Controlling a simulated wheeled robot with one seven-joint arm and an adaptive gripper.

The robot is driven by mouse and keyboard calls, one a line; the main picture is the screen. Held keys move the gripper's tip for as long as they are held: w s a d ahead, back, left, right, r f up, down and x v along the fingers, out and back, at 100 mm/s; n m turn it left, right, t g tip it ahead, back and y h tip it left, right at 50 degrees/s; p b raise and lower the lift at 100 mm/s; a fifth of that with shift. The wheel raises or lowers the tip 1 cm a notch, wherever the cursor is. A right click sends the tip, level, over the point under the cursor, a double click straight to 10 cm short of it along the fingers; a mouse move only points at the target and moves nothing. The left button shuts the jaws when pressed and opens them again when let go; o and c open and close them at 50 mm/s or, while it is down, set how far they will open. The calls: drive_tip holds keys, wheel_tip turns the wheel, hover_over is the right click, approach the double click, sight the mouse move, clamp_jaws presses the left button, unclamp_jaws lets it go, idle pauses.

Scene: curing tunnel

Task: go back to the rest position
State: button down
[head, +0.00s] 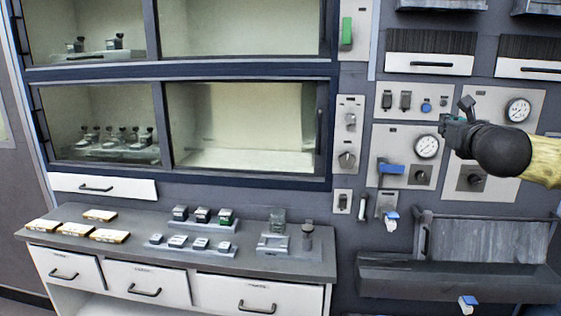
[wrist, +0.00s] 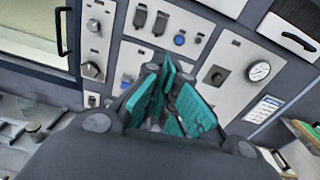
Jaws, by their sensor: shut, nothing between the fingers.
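My gripper (head: 462,122) is raised at the right in the head view, in front of the panel with the gauges. It points left and holds nothing. In the wrist view my gripper (wrist: 172,100) shows its teal finger pads close together at the tips, with the control panel behind them. My black wrist and yellow arm come in from the right edge of the head view. Part of the panel behind the arm is hidden.
A grey counter (head: 180,254) at the lower left bears several small blocks and flat packs. Glass-fronted cabinets (head: 245,125) stand above it. A round gauge (head: 427,146) is close to my gripper in the picture. A grey trough (head: 450,278) juts out at the lower right.

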drive_tip(key=w+a+f+n+g+y, duration=0.15)
drive_tip(key=a+f+n, duration=0.3)
drive_tip(key=f, duration=0.55)
drive_tip(key=w+a+f+n+g+y, duration=0.15)
drive_tip(key=a+f+n, duration=0.35)
drive_tip(key=f, duration=0.5)
drive_tip(key=s+a+f+n+g, duration=0.1)
drive_tip(key=s+a+f+n, duration=0.2)
drive_tip(key=f, duration=0.6)
drive_tip(key=s+a+f+n+g, duration=0.2)
drive_tip(key=a+f+n, duration=0.15)
drive_tip(key=f, duration=0.55)
drive_tip(key=s+a+f+n+g, duration=0.1)
drive_tip(key=s+a+f+n, duration=0.2)
drive_tip(key=f, duration=0.5)
drive_tip(key=s+a+f+n+g, duration=0.3)
drive_tip(key=s+f+n+g, duration=0.35)
drive_tip(key=s+f, duration=1.25)
drive_tip(key=s+d+f+n+g, duration=0.2)
drive_tip(key=s+f+n, duration=0.3)
drive_tip(key=s, duration=0.5)
drive_tip(key=s+d+f+n+g, duration=0.2)
drive_tip(key=s+f+n, duration=0.4)
drive_tip(key=s, duration=0.5)
drive_tip(key=shift+s+d+h, duration=0.15)
drive_tip(key=shift+s+h, duration=0.1)
drive_tip(key=shift+h, duration=0.15)
